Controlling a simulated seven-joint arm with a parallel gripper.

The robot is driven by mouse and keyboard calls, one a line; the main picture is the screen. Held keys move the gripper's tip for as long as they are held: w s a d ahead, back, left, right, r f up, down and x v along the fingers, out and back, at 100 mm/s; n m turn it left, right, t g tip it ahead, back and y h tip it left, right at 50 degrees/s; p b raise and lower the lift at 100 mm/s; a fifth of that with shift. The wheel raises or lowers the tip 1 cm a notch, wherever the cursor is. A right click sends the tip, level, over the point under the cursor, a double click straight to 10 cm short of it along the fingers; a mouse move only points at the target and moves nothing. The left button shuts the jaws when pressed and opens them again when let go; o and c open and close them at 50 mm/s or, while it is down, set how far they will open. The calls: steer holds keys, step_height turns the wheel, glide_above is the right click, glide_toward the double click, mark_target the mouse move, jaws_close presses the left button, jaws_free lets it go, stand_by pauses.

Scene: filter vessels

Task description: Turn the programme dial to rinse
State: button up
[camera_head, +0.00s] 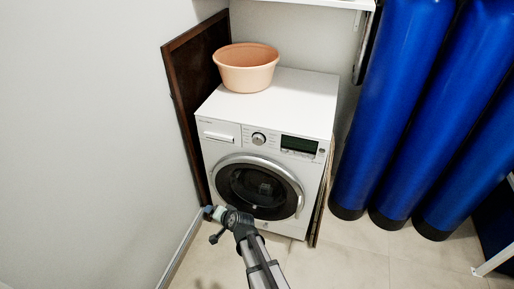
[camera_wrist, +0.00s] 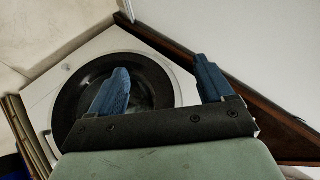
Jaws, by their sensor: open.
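The programme dial (camera_head: 258,139) is a round silver knob on the upper front panel of a white washing machine (camera_head: 290,97), between the drawer at left and the dark display (camera_head: 299,145) at right. Its marked setting is too small to read. My gripper (camera_head: 207,212) is low in front of the machine's left side, below and left of the dial, and apart from it. In the wrist view my gripper's two blue fingers (camera_wrist: 160,88) are spread with nothing between them. The round door (camera_wrist: 68,105) is behind them; the dial is not visible there.
A peach basin (camera_head: 246,68) stands on the machine's top at the back left. A brown board (camera_head: 185,75) leans between the machine and the left wall. Several tall blue vessels (camera_head: 395,90) stand at right. The tiled floor (camera_head: 350,258) in front right is clear.

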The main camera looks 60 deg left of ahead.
steer(key=w+a+r+m+t+y, duration=0.2)
steer(key=w+a+r+m+y, duration=0.15)
steer(key=a, duration=0.25)
steer(key=m+t+y, duration=0.1)
steer(key=m+t, duration=1.1)
steer(key=m, duration=0.7)
glide_toward(257, 142)
steer(key=shift+g+y, duration=0.25)
steer(key=shift+g, duration=0.05)
steer(key=x, duration=0.8)
steer(key=shift+w+r, duration=0.2)
steer(key=shift+w, duration=0.15)
steer(key=shift+c, duration=0.3)
steer(key=c, duration=1)
